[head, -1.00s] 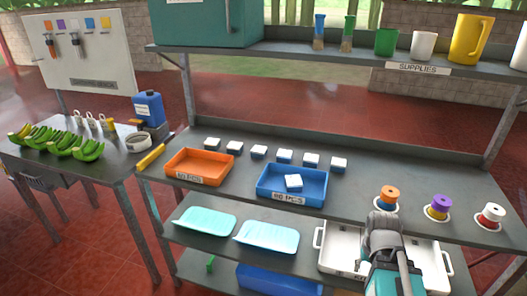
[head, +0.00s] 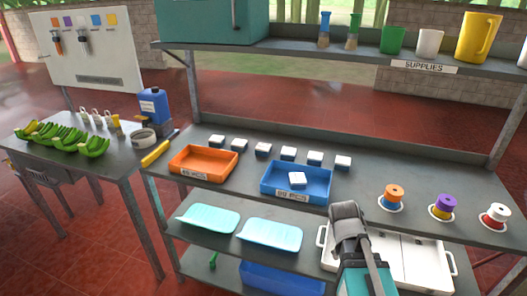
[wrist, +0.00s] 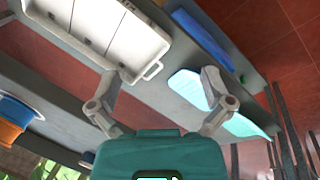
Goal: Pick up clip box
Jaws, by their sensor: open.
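Several small white boxes with dark sides, such as this box (head: 289,153), stand in a row on the middle shelf. One more like them, a small white box (head: 297,179), lies in the blue tray (head: 271,194). No readable label tells which is the clip box. My gripper is at the end of my arm at the lower right in the head view, in front of the middle shelf; its fingertips are hidden there. In the wrist view my gripper (wrist: 162,78) has its two fingers spread, with nothing between them.
An orange tray (head: 205,175) stands left of the blue one. Spools, such as the orange spool (head: 393,194), stand at the right. A white handled case (head: 409,251) and pale blue trays (head: 271,235) are on the shelf below. The supplies shelf (head: 340,50) overhangs the back.

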